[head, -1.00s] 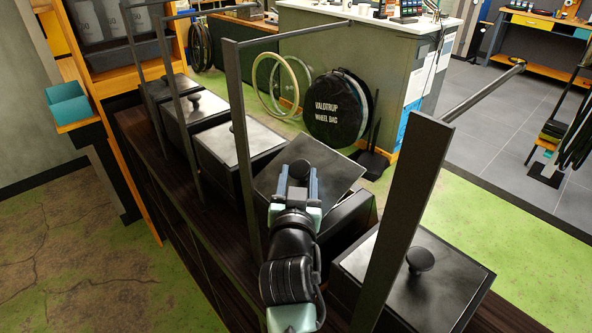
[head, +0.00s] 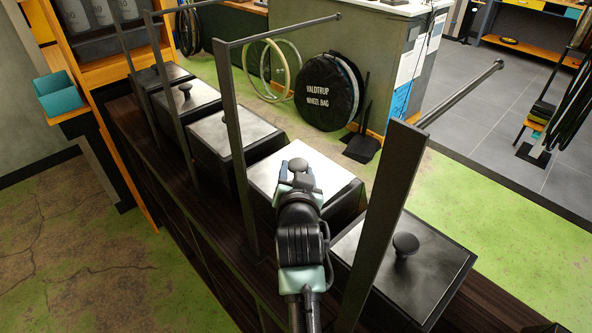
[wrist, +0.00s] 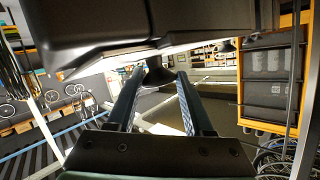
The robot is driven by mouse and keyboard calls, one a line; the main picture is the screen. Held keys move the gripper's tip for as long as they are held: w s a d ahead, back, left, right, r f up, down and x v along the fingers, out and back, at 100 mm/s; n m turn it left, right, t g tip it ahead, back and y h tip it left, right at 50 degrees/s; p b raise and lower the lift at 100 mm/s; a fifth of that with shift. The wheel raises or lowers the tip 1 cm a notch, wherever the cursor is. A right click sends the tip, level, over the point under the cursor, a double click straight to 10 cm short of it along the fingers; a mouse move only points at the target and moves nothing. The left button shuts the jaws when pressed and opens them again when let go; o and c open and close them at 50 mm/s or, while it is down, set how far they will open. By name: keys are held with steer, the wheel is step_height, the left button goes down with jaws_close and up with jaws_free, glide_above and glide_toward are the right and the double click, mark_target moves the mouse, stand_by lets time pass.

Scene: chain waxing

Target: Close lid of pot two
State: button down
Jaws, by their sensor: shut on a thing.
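In the head view, pot two (head: 345,211) is the dark box second from the front in a row of pots. Its square metal lid (head: 329,181) lies about level over the pot's top and shines brightly. My gripper (head: 297,171) is shut on the lid's round dark knob (head: 298,164). In the wrist view, the knob (wrist: 158,73) sits between the two fingers of my gripper (wrist: 159,78). My wrist hides the near part of the lid, so I cannot tell whether its near edge touches the rim.
A lidded pot (head: 404,272) stands in front, and several lidded pots, including one just behind (head: 233,137), stand farther back. Dark upright posts with rods, one left (head: 235,140) and one right (head: 384,225) of my arm, flank pot two. They stand on the dark wooden bench (head: 170,215).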

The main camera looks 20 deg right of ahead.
steer(key=shift+s+d+f, duration=0.15)
steer(key=shift+d+f, duration=0.15)
steer(key=shift+f, duration=0.05)
steer(key=c, duration=0.6)
jaws_free()
steer(key=shift+c, duration=0.2)
steer(key=shift+o, duration=0.2)
steer(key=shift+a+r, duration=0.1)
steer(key=shift+r, duration=0.05)
steer(key=shift+s+a+r, duration=0.1)
steer(key=b+v, duration=0.2)
steer(key=v, duration=1)
steer(key=shift+s, duration=0.2)
steer(key=shift+a+r, duration=0.1)
steer(key=shift+r, duration=0.05)
